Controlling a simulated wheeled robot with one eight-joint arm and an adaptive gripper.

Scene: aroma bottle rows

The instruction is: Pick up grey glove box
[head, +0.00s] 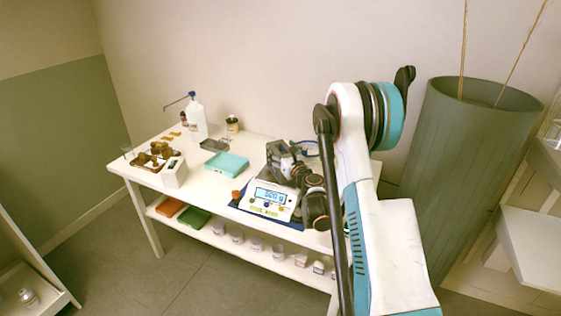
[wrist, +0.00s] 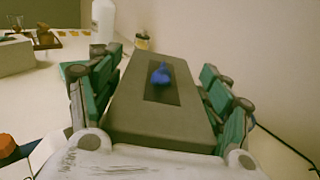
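The grey glove box (wrist: 135,123) fills the middle of the wrist view, with a blue glove (wrist: 160,75) poking out of its dark top slot. The fingers of my gripper (wrist: 162,62) lie along its left and right sides, close against them. In the head view, the grey box (head: 277,154) shows at my gripper (head: 284,162), behind the scale at the table's right part. It looks raised off the table. My wrist hides part of it, and its underside cannot be seen.
The white table (head: 222,190) also holds a digital scale (head: 268,199), a teal box (head: 227,165), a small white box (head: 174,173), a pump bottle (head: 196,120) and brown glassware on the left. Small jars stand on the lower shelf. A tall green planter (head: 455,165) stands at right.

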